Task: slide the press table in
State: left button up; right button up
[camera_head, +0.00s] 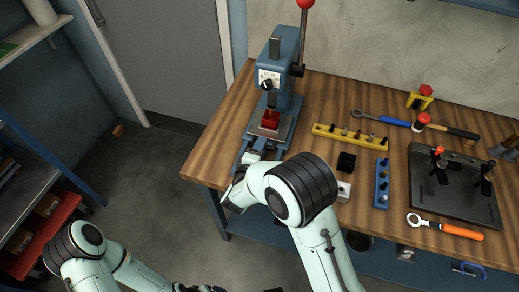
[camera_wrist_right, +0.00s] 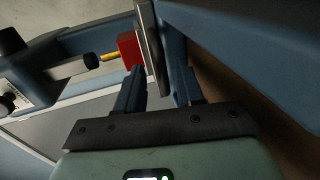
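The blue press (camera_head: 287,68) stands at the left end of the wooden bench, its red-knobbed lever (camera_head: 305,4) raised. Its press table, a grey plate (camera_head: 285,131), sticks out toward the front with a red block (camera_head: 270,119) on it. My right gripper (camera_head: 254,150) is at the plate's front end. In the right wrist view, the plate (camera_wrist_right: 152,45) reaches down between the two blue fingers of the gripper (camera_wrist_right: 158,88), which stand apart. Contact with the plate is unclear. The red block also shows there (camera_wrist_right: 129,47). My left arm is low at left; its fingers are not clear.
Right of the press lie a yellow strip with pegs (camera_head: 350,137), a black cube (camera_head: 346,161), a pale cube (camera_head: 343,190) and a blue peg strip (camera_head: 382,184). A dark fixture plate (camera_head: 455,205) and wrenches lie further right. The floor left of the bench is open.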

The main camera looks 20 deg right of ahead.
jog(key=shift+a, duration=0.1)
jog(key=v, duration=1.3)
jog(key=shift+s+r, duration=0.1)
jog(key=shift+s, duration=0.1)
